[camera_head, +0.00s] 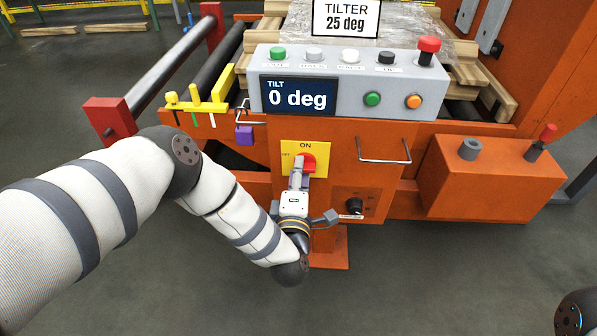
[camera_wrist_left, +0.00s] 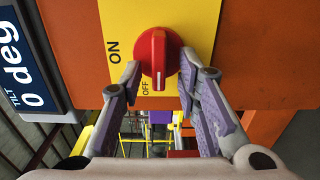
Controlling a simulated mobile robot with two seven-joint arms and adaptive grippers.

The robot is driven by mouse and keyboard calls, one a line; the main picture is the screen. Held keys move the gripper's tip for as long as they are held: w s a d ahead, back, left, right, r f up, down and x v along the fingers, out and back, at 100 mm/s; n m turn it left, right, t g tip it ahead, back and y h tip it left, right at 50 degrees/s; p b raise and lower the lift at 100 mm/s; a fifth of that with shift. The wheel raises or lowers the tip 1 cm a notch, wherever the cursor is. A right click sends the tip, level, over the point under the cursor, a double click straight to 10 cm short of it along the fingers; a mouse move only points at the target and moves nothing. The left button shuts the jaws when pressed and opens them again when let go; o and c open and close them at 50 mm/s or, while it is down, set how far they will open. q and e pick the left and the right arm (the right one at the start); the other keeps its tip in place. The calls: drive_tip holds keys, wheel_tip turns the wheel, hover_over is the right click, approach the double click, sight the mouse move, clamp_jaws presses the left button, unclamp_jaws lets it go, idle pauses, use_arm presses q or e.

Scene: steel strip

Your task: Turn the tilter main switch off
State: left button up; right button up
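The tilter main switch is a round red knob (camera_head: 308,161) on a yellow plate (camera_head: 291,147) marked ON at the top and OFF at the left. My left gripper (camera_head: 298,176) is in front of the knob. In the wrist view its fingers (camera_wrist_left: 161,75) are spread to either side of the ridge, with visible gaps. My right gripper is out of view.
Above the switch is a grey control panel (camera_head: 440,90) with buttons and a display (camera_head: 298,97) reading TILT 0 deg. A metal handle (camera_head: 385,160) and a black knob (camera_head: 354,206) are to the right. An orange box (camera_head: 490,185) stands farther right.

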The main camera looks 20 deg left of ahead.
use_arm(q)
drive_tip(key=v, duration=1.2)
drive_tip(key=shift+r, duration=0.15)
